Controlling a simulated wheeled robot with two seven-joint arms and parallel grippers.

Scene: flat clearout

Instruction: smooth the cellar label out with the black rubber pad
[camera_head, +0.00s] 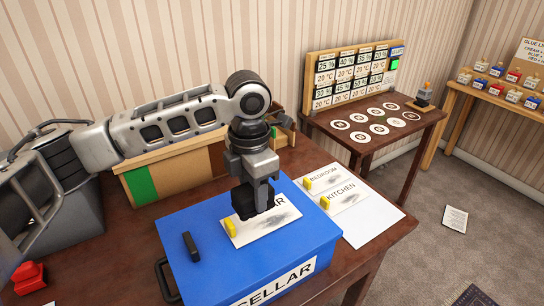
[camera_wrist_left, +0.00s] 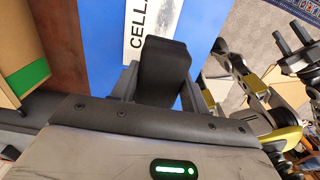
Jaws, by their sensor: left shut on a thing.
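The cellar label (camera_head: 272,229) is a white card on the lid of the blue box (camera_head: 210,220). It has a yellow piece at its left end and a grey smudge. Much of its word is hidden behind my gripper. My left gripper (camera_head: 256,199) is shut on the black rubber pad (camera_head: 243,204) over the label's upper left part. I cannot tell whether the pad touches the label. The pad (camera_wrist_left: 164,72) also shows between the fingers in the left wrist view, with part of the label's word beyond it. Dark prongs in that view may be my right gripper (camera_wrist_left: 289,38), unclear.
A black handle (camera_head: 190,247) stands on the lid. Bedroom (camera_head: 327,180) and kitchen (camera_head: 346,197) labels lie on a white sheet at right. A wooden crate (camera_head: 170,180) is behind the box, a red object (camera_head: 28,278) at the lower left. A side table (camera_head: 400,135) stands beyond.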

